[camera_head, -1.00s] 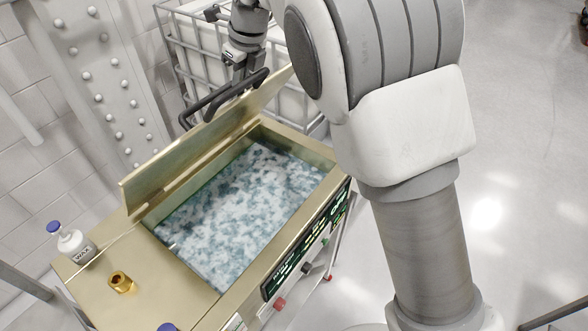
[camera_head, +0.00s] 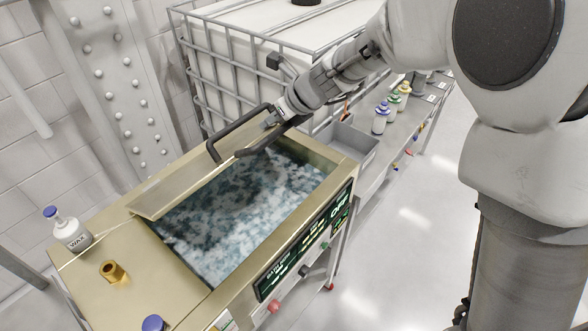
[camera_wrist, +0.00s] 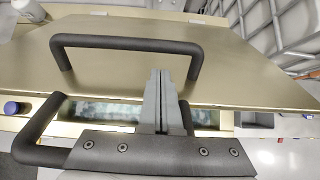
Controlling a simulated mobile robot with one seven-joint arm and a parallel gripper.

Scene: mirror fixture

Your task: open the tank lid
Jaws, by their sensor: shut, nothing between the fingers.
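The brass-coloured tank (camera_head: 190,310) has its lid (camera_head: 185,188) raised at a slant, with bluish mottled liquid (camera_head: 240,215) showing below. A black bar handle (camera_head: 235,132) is on the lid. In the wrist view the lid's outer face (camera_wrist: 110,78) fills the middle, with the handle (camera_wrist: 120,43) on it. My gripper (camera_wrist: 160,75) is shut and empty. In the wrist view its fingers overlap the area inside the handle, near its right leg. In the head view my gripper (camera_head: 272,122) is beside the handle's right end. I cannot tell whether it touches the handle or lid.
A wax bottle (camera_head: 72,232) and a brass fitting (camera_head: 113,271) stand on the tank's left top. A caged white container (camera_head: 235,65) is behind. A grey bin (camera_head: 350,145) and several bottles (camera_head: 380,117) are to the right. The floor (camera_head: 400,250) in front is clear.

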